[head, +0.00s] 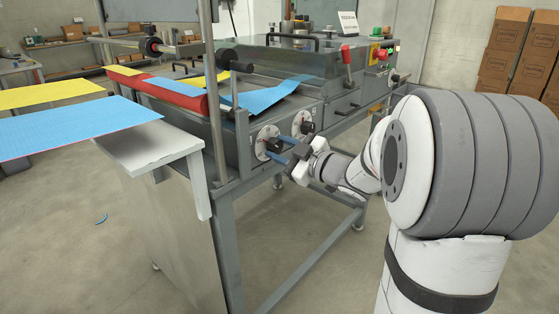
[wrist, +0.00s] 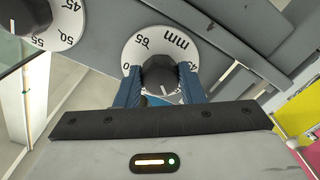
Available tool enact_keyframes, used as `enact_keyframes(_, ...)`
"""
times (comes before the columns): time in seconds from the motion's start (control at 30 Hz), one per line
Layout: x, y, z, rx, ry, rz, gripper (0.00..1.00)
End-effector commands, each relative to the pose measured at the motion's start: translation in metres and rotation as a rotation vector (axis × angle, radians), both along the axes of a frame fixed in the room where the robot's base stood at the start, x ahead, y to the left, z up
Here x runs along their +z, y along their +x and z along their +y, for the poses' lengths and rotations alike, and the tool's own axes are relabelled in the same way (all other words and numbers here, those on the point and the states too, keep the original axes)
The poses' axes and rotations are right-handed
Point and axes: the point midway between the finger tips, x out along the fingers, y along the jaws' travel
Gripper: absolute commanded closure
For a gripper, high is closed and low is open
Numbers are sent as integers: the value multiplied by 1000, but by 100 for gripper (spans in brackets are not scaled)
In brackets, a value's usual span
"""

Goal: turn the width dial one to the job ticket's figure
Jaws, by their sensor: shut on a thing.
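Two white dials with black knobs are on the machine's front: a nearer dial (head: 262,146) and a farther dial (head: 301,117). My gripper (head: 281,150) reaches the nearer dial from the right. In the wrist view its blue fingers (wrist: 160,86) stand on both sides of the black knob (wrist: 158,68) and are shut on it. The dial face (wrist: 150,35) around that knob shows "mm" and several figures, some partly hidden. The other dial (wrist: 62,28) is at upper left with 45, 50 and 55. Which is dial one, I cannot tell.
A small printed sign (head: 347,24) stands on the machine, too small to read. Blue cloth (head: 270,96) and a red roll (head: 158,90) lie on the machine. A white table (head: 150,150) with blue cloth is at left. Cardboard boxes (head: 520,55) are stacked at right.

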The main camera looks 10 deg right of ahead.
Motion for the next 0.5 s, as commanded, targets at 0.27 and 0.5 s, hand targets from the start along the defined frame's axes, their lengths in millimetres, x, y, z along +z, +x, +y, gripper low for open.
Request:
enact_keyframes(0.27, -6, -1, 1, 4, -213, -154, 88)
enact_keyframes(0.5, -6, -1, 1, 4, -398, -287, 88)
